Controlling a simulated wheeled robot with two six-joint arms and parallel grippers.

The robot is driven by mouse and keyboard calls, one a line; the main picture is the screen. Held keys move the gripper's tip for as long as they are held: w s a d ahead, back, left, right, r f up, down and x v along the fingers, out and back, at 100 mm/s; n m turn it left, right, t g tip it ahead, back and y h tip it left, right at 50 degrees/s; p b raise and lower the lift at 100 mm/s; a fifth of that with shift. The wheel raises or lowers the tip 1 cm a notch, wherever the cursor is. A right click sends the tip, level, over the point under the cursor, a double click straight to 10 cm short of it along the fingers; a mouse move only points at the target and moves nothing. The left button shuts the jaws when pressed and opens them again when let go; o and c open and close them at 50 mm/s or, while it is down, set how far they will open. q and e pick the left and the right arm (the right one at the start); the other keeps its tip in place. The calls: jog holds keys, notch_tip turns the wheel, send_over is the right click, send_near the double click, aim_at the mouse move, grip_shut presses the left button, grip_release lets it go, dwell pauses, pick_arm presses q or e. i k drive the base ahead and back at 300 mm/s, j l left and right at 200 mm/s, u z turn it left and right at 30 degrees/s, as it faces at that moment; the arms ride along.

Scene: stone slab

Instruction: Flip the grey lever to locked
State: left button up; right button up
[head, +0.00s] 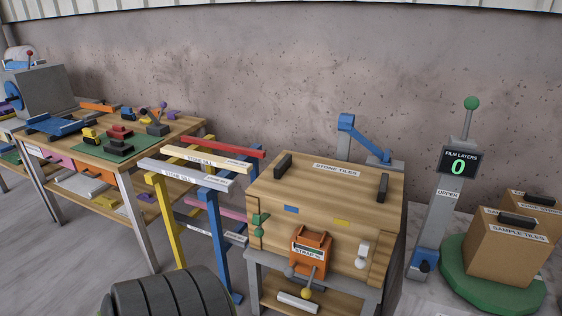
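A wooden crate labelled STONE TILES (340,195) stands on a grey-legged stand. On its front is an orange bracket (311,252) with a partly readable label. A thin grey lever (311,277) with a yellow ball at its lower end hangs down from it. To its right on the same front is a pale grey-white latch-like piece (362,254), and at the left edge are green knobs (259,224). I cannot read any locked marking, nor tell for sure which piece is the grey lever. Neither of my grippers is in view.
A dark ribbed cylinder (172,296) is at the bottom, left of the crate. Colored sill racks (190,176) stand behind it. On the right are a film-layer post (446,190) and sample-tile boxes on a green turntable (478,284). A workbench (118,160) stands at left.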

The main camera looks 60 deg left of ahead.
aim_at(289, 272)
jog(key=k+j+u, duration=0.1)
jog(key=u, duration=1.45)
